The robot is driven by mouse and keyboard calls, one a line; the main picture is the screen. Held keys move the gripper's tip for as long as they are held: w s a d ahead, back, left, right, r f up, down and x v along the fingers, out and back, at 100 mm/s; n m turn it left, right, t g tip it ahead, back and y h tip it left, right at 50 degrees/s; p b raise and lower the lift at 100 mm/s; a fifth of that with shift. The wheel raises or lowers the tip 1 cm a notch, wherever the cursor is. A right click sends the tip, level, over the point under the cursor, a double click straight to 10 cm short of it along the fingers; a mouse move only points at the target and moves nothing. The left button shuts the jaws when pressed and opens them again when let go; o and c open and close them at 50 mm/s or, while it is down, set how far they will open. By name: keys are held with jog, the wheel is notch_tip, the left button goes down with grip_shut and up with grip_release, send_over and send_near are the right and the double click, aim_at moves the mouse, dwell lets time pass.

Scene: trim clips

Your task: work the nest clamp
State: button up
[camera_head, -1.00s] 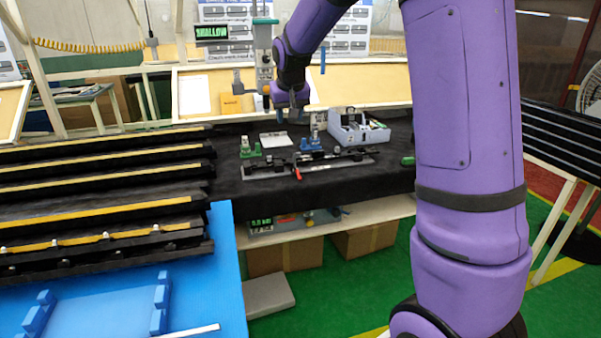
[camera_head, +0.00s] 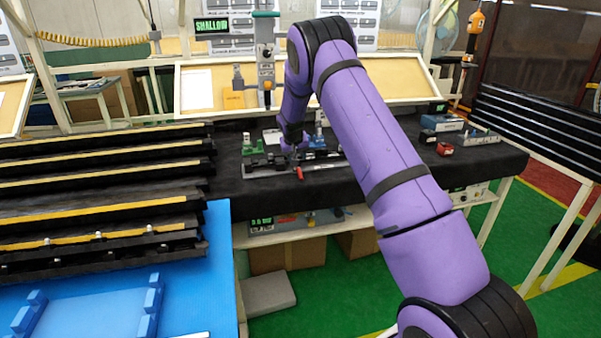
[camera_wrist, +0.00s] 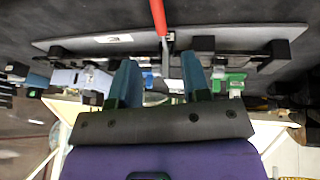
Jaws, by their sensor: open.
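The nest clamp has a red handle (camera_head: 299,173) at the front edge of a long dark fixture plate (camera_head: 262,175) on the black-covered bench. In the wrist view the red handle (camera_wrist: 158,15) points up the picture, and the grey fixture plate (camera_wrist: 120,42) with black blocks spans the top. My gripper (camera_wrist: 160,78) is open, its two blue fingers apart and nothing between them. The clamp's metal part shows beyond the fingertips, roughly in line with the gap. In the head view my gripper (camera_head: 292,148) is low over the fixture, just behind the red handle, and partly hidden by my wrist.
A green holder (camera_head: 252,145) and a blue holder (camera_head: 317,142) stand behind the plate, close to my gripper. A grey-and-green post with a lever (camera_head: 265,60) rises behind. Boxes and a red item (camera_head: 445,149) lie to the right. Stacked black rails (camera_head: 100,190) fill the left.

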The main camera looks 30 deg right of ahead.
aim_at(299, 172)
jog(key=x, duration=1)
jog(key=shift+w+d+f, duration=0.1)
jog(key=shift+f, duration=0.15)
grip_shut()
